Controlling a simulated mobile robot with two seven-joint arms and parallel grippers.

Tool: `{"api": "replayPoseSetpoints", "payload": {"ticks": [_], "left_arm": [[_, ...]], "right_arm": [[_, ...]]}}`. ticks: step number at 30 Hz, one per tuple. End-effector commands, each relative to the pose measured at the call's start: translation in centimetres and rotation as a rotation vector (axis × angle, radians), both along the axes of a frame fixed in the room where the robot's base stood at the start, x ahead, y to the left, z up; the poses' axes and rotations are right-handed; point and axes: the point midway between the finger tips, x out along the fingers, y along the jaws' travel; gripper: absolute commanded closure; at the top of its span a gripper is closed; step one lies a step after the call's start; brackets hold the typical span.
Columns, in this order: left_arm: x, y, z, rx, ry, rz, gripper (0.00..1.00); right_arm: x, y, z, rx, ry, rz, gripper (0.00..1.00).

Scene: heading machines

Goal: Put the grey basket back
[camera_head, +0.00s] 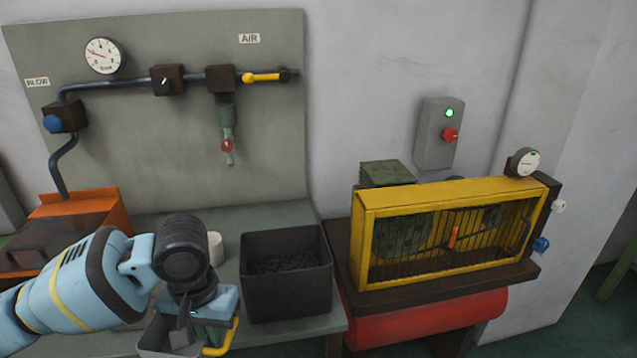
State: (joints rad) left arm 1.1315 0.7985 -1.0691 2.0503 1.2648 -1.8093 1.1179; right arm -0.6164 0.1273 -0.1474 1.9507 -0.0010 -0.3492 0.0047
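A light grey basket (152,340) shows at the bottom edge, left of the dark bin and partly cut off by the frame. A yellow bar (223,340), like a handle, is at its right side. My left gripper (192,328) comes in from the left and points down over the basket. Its wrist and body cover much of the basket. The fingers are small and dark here, so I cannot tell whether they grip it. My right gripper is not in view.
A dark bin (288,297) of black bits stands on the bench just right of my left gripper. A white cup (215,247) is behind. A yellow barred guard (364,243) is on the right machine; an orange box (100,207) is left.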

Motion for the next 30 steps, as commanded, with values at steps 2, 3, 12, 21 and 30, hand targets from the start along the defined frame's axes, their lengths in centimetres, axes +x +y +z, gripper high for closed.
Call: {"api": "replayPoseSetpoints", "payload": {"ticks": [2, 3, 12, 21, 30], "left_arm": [[0.0, -0.1, 0.0, 0.000, -0.001, 0.000, 1.00], [0.1, -0.4, 0.0, -0.001, -0.001, -0.001, 1.00], [0.5, -8.2, -0.1, -0.012, 0.006, -0.005, 1.00], [0.1, -14.1, 0.0, 0.000, 0.001, -0.001, 1.00], [0.0, -14.4, 0.0, 0.001, 0.000, 0.001, 1.00]], "right_arm": [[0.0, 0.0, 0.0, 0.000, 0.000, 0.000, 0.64], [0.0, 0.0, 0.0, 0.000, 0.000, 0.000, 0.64], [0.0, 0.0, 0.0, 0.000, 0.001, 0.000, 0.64], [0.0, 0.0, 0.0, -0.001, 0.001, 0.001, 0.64], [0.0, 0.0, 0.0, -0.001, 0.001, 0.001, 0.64]]}}
